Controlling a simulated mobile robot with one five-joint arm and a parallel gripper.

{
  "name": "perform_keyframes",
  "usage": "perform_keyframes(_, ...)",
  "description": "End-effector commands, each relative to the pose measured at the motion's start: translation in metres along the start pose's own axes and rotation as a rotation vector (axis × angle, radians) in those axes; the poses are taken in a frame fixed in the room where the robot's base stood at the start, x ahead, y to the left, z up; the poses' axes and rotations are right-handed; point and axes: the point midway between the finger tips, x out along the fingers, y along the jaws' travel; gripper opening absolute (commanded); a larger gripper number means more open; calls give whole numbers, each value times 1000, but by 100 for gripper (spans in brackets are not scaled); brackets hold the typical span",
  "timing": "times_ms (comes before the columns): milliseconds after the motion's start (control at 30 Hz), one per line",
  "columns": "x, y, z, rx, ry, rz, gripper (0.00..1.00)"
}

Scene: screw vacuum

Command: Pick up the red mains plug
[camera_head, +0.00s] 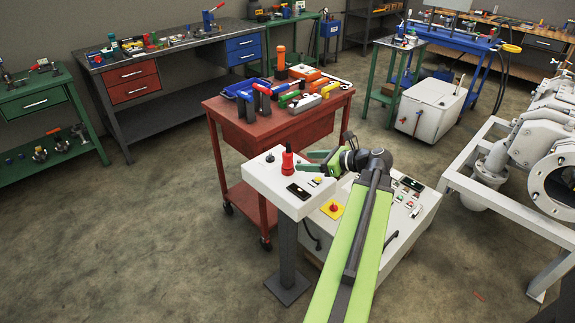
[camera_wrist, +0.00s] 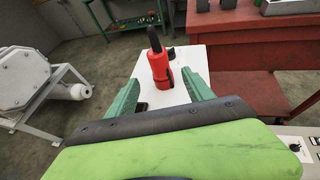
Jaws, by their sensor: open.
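The red mains plug (camera_head: 287,163) stands upright on the white top of a small pedestal (camera_head: 262,180), with its dark end pointing up. In the wrist view the plug (camera_wrist: 159,70) is ahead of my gripper, in line with the gap between the two green fingers. My gripper (camera_head: 311,161) is open and empty, just right of the plug in the head view. In the wrist view its fingers (camera_wrist: 160,88) are spread either side of the plug's lower part. I cannot tell whether either finger touches it.
A black device (camera_head: 298,191) lies on the pedestal top near the plug. A white control box with a yellow-and-red stop button (camera_head: 333,209) stands under my arm. A red cart (camera_head: 225,108) with tools is behind. A white-framed machine (camera_head: 500,190) stands at right; open floor lies left.

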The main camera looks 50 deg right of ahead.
Motion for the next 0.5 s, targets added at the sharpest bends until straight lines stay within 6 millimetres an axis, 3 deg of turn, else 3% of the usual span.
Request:
perform_keyframes(33,16,0,-5,-1,0,3,61)
perform_keyframes(200,53,-2,-5,-1,1,0,61)
perform_keyframes(333,67,-2,-3,1,2,-2,61)
perform_keyframes(500,70,-2,-2,1,2,-3,61)
